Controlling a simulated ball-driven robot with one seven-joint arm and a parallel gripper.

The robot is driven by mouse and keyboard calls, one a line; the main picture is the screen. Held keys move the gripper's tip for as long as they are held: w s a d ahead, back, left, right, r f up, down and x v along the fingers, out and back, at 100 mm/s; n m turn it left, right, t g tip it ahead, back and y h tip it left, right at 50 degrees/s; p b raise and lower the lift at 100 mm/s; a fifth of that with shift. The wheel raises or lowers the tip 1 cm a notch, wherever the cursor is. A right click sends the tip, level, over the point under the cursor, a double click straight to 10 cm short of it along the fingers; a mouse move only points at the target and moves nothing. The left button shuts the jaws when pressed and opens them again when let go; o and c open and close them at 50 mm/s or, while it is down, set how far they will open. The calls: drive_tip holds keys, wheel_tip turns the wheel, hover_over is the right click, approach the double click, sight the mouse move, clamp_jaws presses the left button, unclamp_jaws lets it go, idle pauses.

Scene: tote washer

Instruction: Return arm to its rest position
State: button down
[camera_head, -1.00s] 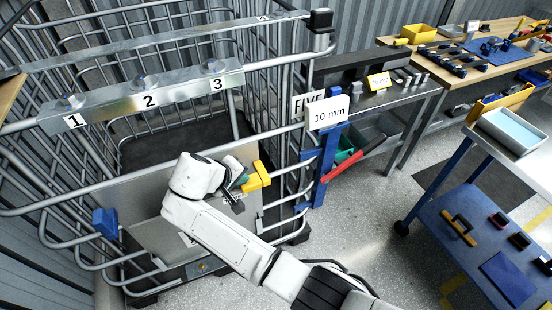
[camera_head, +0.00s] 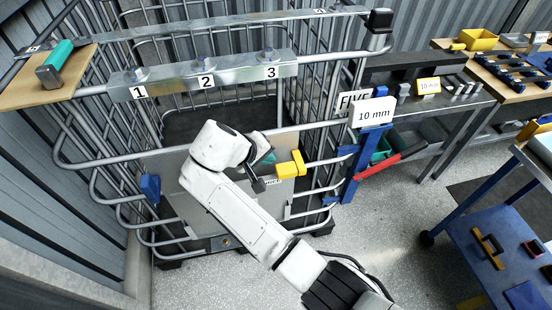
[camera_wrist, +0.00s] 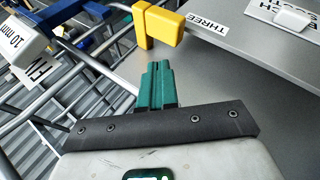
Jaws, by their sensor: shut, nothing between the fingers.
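My white arm reaches up from the bottom right in the head view, in front of the wire cage. My gripper (camera_head: 265,159) is beside a yellow block-like handle (camera_head: 291,166) on the cage's grey front panel. In the wrist view my gripper's green fingers (camera_wrist: 157,68) are together with nothing between them. The yellow handle (camera_wrist: 160,24) is just beyond the fingertips in that view. I see a gap in the picture, but cannot judge the depth. The arm hides part of the panel.
The cage's rail carries bolts at tags 1, 2 and 3 (camera_head: 205,81). A wooden board (camera_head: 45,88) at the left holds a green-handled tool (camera_head: 56,62). A "10 mm" sign (camera_head: 373,113) and blue post (camera_head: 368,160) stand right. A blue cart (camera_head: 500,245) is further right. Grey floor lies between.

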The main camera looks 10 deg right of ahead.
drive_tip(key=a+r, duration=0.1)
drive_tip(key=s+a+r, duration=0.2)
drive_tip(key=a, duration=0.1)
drive_tip(key=shift+a+r+b, duration=0.1)
drive_tip(key=shift+b, duration=0.2)
drive_tip(key=s+d+f+m+g+y, duration=0.1)
drive_tip(key=s+d+f+g+y, duration=0.1)
drive_tip(key=s+d+f, duration=0.6)
drive_tip(key=s+d+f+m+g+y, duration=0.1)
drive_tip(key=s+d+f+y, duration=0.1)
drive_tip(key=s+d+f, duration=0.6)
drive_tip(key=s+d+r+m+y, duration=0.1)
drive_tip(key=s+d, duration=0.2)
drive_tip(key=s, duration=0.8)
drive_tip(key=s+d+r+m+y, duration=0.1)
drive_tip(key=s+d, duration=0.2)
drive_tip(key=s, duration=0.7)
drive_tip(key=shift+s+d+g, duration=0.2)
drive_tip(key=shift+s+g, duration=0.1)
drive_tip(key=shift+s, duration=0.1)
drive_tip(key=shift+r, duration=0.1)
